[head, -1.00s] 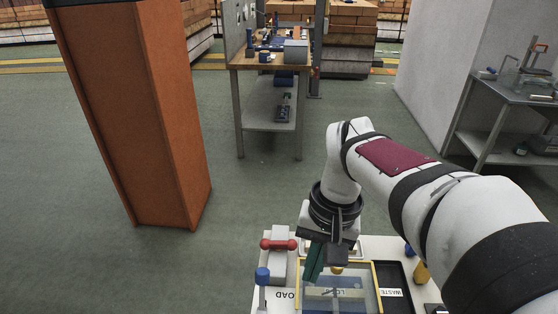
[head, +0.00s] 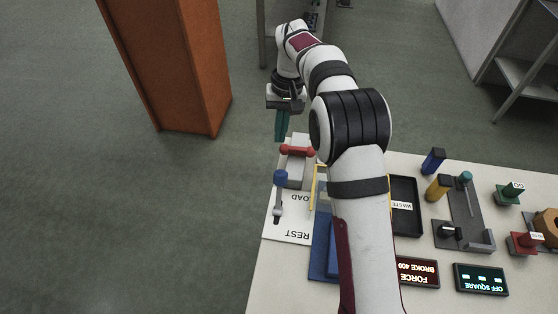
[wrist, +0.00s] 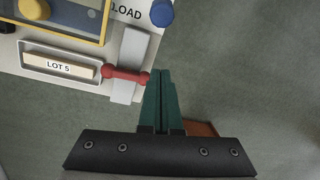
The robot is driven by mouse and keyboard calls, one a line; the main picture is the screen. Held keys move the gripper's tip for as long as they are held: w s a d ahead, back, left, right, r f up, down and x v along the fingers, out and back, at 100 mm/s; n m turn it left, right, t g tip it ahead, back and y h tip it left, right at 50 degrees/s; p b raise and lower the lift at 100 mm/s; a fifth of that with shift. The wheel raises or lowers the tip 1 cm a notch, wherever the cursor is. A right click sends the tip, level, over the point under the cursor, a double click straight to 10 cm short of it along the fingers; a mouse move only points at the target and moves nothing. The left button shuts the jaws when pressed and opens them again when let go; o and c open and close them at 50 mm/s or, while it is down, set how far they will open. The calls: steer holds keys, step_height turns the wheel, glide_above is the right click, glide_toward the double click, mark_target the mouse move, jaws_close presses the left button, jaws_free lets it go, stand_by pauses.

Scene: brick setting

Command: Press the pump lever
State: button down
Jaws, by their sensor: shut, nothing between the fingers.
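A blue-knobbed lever (head: 280,178) stands at the bench's left edge, by the words LOAD and REST. Beyond it, a red bar handle (head: 297,151) lies across a grey block (head: 296,173). I cannot tell for sure which of these is the pump lever. My gripper (head: 281,138) is shut and empty, green fingers pointing down, at the bench's far left corner beside the red handle. In the wrist view, the fingertips (wrist: 161,74) show just right of the red handle (wrist: 126,75), apparently over floor. The blue knob (wrist: 160,13) is above them.
A yellow-framed window (wrist: 75,20) and a tray with a LOT 5 piece (wrist: 58,66) lie beside the grey block. An orange column (head: 180,70) stands on the floor at left.

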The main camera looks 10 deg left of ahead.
mark_target(279, 192)
steer(key=s+f, duration=0.4)
steer(key=f, duration=0.2)
steer(key=shift+s+d+f, duration=0.15)
steer(key=shift+s+d, duration=0.05)
steer(key=shift+s, duration=0.05)
stand_by(0.3)
